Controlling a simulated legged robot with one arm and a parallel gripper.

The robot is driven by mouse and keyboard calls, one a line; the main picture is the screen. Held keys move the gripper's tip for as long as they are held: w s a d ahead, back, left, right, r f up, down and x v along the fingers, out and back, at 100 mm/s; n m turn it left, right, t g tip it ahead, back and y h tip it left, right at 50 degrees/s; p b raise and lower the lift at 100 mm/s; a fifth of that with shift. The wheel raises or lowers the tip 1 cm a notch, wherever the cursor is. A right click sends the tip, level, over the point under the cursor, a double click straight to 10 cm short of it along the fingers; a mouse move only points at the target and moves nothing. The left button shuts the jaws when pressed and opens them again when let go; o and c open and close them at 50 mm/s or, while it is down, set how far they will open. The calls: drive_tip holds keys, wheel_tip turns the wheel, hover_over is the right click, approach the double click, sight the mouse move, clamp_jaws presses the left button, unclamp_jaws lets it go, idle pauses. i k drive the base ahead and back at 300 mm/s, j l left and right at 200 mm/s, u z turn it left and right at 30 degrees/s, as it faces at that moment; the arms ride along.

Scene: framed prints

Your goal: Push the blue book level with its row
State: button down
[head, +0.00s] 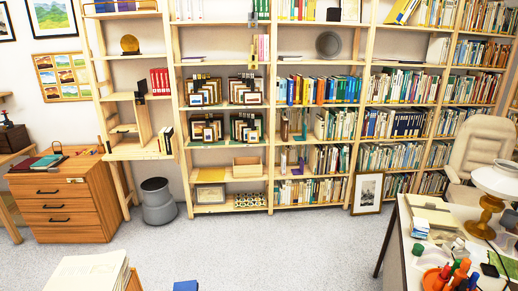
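My gripper is not in view. A row of upright coloured books (320,90) stands on a middle shelf of the wooden bookcase. Several spines in it are blue, including one near its left end (291,92) and some toward its right end. At this distance I cannot tell which blue book is out of line with its row. A small blue object (186,286) is cut off at the bottom edge; I cannot tell what it is.
Grey floor is open before the bookcase (271,150). A wooden drawer cabinet (62,205) and grey bin (158,201) stand left. A framed picture (367,193) leans on the lower shelves. A cluttered desk (405,245) and cream chair (482,150) are right. Pale stacked sheets (90,273) are bottom left.

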sight(290, 83)
drive_tip(key=i, duration=1.8)
